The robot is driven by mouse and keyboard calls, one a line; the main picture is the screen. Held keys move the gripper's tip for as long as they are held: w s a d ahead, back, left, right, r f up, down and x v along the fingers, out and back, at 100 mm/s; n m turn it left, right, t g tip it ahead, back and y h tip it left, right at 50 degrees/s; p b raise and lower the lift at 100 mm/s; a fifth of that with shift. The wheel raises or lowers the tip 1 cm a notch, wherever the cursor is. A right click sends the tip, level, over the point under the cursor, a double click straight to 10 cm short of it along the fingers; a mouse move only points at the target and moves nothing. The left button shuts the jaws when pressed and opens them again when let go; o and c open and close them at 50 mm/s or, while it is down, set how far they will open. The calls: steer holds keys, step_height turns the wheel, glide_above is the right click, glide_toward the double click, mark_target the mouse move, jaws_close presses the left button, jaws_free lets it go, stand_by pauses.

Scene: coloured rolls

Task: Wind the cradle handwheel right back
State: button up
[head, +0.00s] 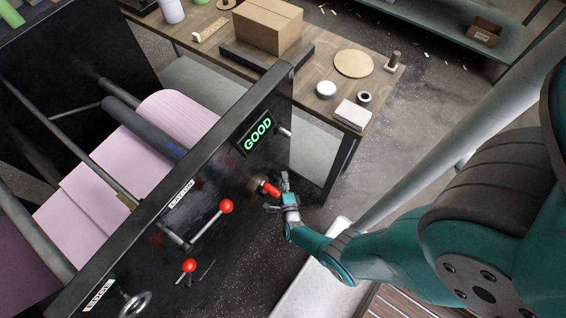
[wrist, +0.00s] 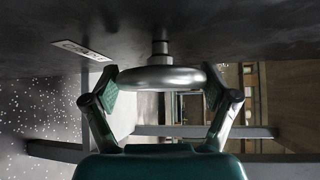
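A grey metal handwheel (wrist: 160,78) on a short shaft stands out from the dark panel in the wrist view, seen edge-on. My gripper (wrist: 160,92) is open, one finger on each side of the rim; I cannot tell whether they touch it. In the head view my gripper (head: 282,190) is at a dark round fitting (head: 257,185) with a red end (head: 270,189), below the GOOD display (head: 257,133). Another grey handwheel (head: 135,304) sits low on the panel at the lower left, beside a small label (head: 98,295).
The panel (head: 215,262) also carries two red-knobbed levers (head: 226,206) (head: 189,265) and a peg (head: 284,131). Pink roll material (head: 180,115) lies behind it. A wooden table (head: 312,72) with a cardboard box (head: 267,25) stands behind the panel's right end.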

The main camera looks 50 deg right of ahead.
steer(key=shift+o, duration=0.4)
steer(key=v, duration=1.2)
stand_by(0.3)
